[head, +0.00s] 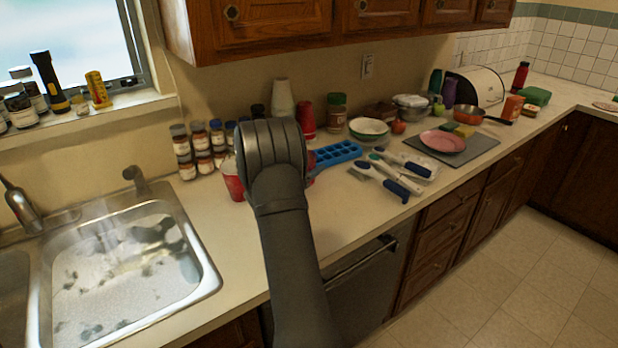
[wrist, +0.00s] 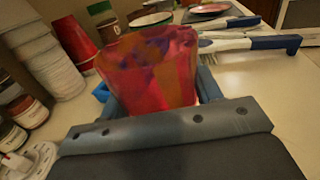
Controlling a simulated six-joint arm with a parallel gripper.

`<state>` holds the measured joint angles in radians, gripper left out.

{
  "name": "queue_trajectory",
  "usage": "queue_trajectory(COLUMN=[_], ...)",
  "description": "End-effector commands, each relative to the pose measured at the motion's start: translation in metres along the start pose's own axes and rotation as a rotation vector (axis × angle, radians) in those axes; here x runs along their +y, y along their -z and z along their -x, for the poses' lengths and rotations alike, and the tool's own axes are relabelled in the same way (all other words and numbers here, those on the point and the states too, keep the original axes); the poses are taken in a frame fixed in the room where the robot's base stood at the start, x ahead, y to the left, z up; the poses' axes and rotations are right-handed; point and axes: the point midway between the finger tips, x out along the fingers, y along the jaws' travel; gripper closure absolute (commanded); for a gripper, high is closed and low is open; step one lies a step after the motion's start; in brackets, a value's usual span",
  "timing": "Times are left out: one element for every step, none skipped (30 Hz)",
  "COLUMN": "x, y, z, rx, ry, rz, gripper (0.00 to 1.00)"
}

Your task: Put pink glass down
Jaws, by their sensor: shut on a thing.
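The pink glass (wrist: 150,70) is in my gripper, in the middle of the wrist view. It is see-through, pink-red with orange and purple patches, and wider at its rim. It looks nearly upright. My gripper (wrist: 152,100) is shut on it, with parts of the blue-grey fingers showing on both sides of it. The lower end of the glass is hidden behind the gripper body, so I cannot tell whether it touches the counter. In the head view my arm covers the gripper and most of what it holds.
A blue ice tray (head: 337,153), red cups (head: 307,118), white cups (head: 283,100) and spice jars (head: 200,140) stand around the back. A red cup (head: 232,180) shows left of my arm. Brushes (head: 385,178) lie to the right. The front counter (head: 345,222) is clear.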

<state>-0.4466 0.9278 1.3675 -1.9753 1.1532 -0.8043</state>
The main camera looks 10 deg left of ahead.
Motion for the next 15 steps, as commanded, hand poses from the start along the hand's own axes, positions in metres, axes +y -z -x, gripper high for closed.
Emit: queue_trajectory(x=[0.0, 0.001, 0.001, 0.001, 0.001, 0.001, 0.001, 0.001, 0.001, 0.001, 0.001, 0.001, 0.001, 0.001, 0.001], y=[0.004, 0.007, 0.013, 0.017, 0.022, 0.029, 0.033, 0.036, 0.038, 0.039, 0.039, 0.038, 0.038, 0.038, 0.038], z=[0.0, 0.0, 0.0, 0.0, 0.0, 0.0, 0.0, 0.0, 0.0, 0.0, 0.0, 0.0, 0.0, 0.0, 0.0], rx=[0.0, 0.001, 0.001, 0.001, 0.001, 0.002, 0.001, 0.001, 0.0, 0.0, -0.001, -0.001, -0.001, -0.001, -0.001], ry=[0.0, 0.0, 0.0, 0.0, 0.0, 0.001, 0.001, 0.001, 0.001, 0.001, 0.001, 0.001, 0.001, 0.001, 0.001], rz=[0.002, 0.003, 0.004, 0.003, 0.003, 0.004, 0.003, 0.002, 0.001, 0.0, 0.0, -0.001, -0.001, -0.001, -0.001], gripper=[0.69, 0.69, 0.69, 0.69, 0.69, 0.69, 0.69, 0.69, 0.69, 0.69, 0.69, 0.69, 0.69, 0.69, 0.69])
